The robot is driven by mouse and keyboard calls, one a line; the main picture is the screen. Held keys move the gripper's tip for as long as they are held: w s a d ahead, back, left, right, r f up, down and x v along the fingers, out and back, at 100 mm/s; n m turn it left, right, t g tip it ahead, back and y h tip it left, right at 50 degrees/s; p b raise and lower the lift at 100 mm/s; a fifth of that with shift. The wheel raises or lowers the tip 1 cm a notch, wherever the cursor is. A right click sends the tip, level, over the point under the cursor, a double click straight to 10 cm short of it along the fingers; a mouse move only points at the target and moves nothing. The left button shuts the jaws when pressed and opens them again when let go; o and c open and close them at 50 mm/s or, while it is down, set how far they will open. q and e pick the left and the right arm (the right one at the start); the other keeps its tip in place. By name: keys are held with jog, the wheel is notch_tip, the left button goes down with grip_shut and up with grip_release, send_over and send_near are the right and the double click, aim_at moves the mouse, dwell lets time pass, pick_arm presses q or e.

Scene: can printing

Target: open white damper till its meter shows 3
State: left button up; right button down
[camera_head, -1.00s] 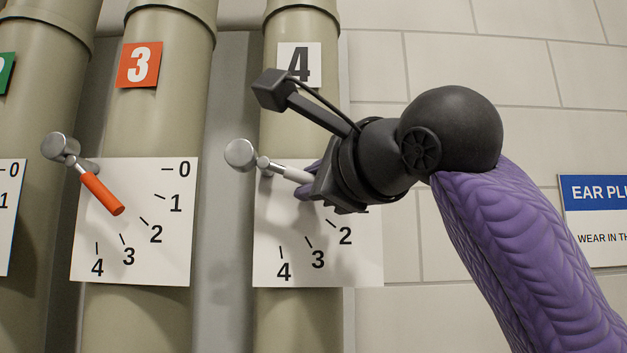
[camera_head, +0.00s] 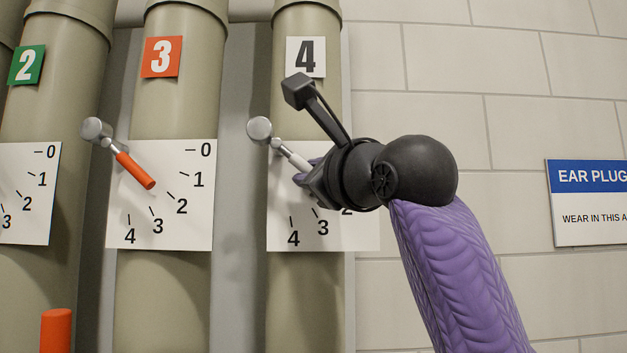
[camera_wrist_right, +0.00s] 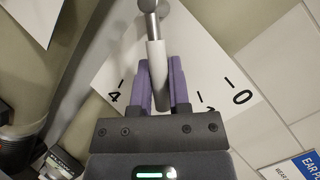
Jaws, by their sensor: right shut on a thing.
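The white damper lever (camera_head: 295,158) is on the pipe marked 4 and slants down to the right from its metal pivot (camera_head: 259,129). Its meter plate (camera_head: 284,218) sits behind it. The lever points roughly between 1 and 2, but the gripper hides its end and the 0 and 1 marks, so the exact reading is unclear. My right gripper (camera_head: 309,173) is shut on the white lever. The right wrist view shows the white handle (camera_wrist_right: 156,58) between the purple fingers (camera_wrist_right: 162,78). My left gripper is not in view.
An orange lever (camera_head: 135,170) on the pipe marked 3 (camera_head: 161,58) points near 2. Pipe 2's plate (camera_head: 42,215) is further left. An orange cylinder (camera_head: 56,333) shows at the lower left. The tiled wall to the right is clear except for a sign (camera_head: 590,203).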

jog(key=c, duration=0.6)
grip_release()
jog(key=shift+a, duration=0.1)
jog(key=shift+s+d+f, duration=0.1)
jog(key=shift+s+d, duration=0.1)
jog(key=shift+s, duration=0.05)
jog(key=b+v, duration=0.5)
jog(key=v, duration=0.4)
jog(key=shift+s+b, duration=0.15)
jog(key=shift+b, duration=0.15)
